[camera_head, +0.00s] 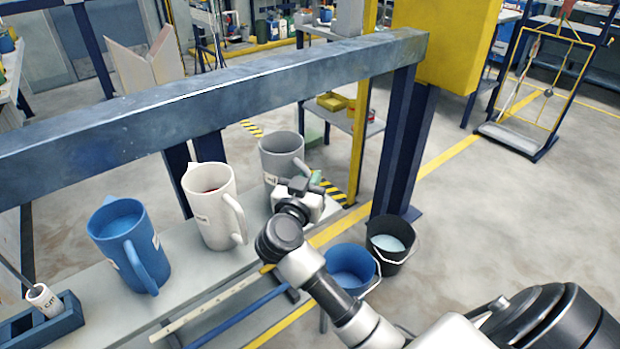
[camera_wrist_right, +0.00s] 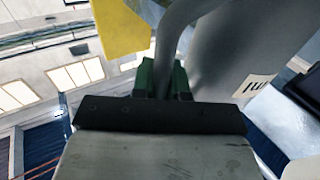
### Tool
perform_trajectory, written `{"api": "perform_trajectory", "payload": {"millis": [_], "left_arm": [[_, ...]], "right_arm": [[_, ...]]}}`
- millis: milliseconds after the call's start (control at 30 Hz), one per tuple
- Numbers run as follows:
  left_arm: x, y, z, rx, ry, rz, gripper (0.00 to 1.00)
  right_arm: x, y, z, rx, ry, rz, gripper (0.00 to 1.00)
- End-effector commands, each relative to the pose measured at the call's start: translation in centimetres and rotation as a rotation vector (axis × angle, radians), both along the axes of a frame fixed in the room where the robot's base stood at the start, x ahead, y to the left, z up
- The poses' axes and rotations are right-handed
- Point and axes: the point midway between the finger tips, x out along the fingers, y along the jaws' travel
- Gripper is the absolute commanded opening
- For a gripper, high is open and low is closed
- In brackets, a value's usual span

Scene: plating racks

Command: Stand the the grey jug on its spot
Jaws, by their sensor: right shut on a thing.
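The grey jug (camera_head: 281,152) is at the right end of the shelf in the head view, upright beside the white jug. Its body (camera_wrist_right: 225,60) and handle (camera_wrist_right: 172,45) fill the upper part of the right wrist view. My right gripper (camera_head: 312,184) is shut on the jug's handle; its green fingertips (camera_wrist_right: 161,78) sit on either side of the handle in the right wrist view. The jug's base is partly hidden by my gripper, so I cannot tell whether it touches the shelf. No marked spot shows. My left gripper is not in view.
A white jug (camera_head: 214,207) and a blue jug (camera_head: 127,243) stand on the grey shelf (camera_head: 190,285). Blue (camera_head: 350,262) and black (camera_head: 391,240) buckets are below at the right. A blue holder (camera_head: 45,325) is at left.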

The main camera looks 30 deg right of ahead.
Motion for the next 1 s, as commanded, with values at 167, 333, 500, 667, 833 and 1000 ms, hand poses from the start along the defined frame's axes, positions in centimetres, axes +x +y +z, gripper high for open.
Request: {"api": "perform_trajectory", "payload": {"millis": [167,333,500,667,833,1000], "left_arm": [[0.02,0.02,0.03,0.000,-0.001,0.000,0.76],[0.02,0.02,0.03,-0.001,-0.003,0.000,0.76],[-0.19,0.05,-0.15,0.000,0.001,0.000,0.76],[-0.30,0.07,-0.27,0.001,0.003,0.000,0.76],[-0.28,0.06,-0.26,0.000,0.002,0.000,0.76],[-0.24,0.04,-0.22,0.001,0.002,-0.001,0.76]], "right_arm": [[0.01,0.00,-0.18,0.001,-0.001,0.000,0.00],[0.01,0.00,-0.51,0.000,-0.001,0.000,0.00],[0.01,0.00,-0.86,-0.001,-0.001,0.000,0.00],[0.01,0.00,-0.90,-0.001,-0.001,0.000,0.32],[0.01,0.00,-0.90,-0.001,-0.001,0.000,0.44],[-0.02,0.04,-0.95,0.001,0.001,0.000,0.44]]}}
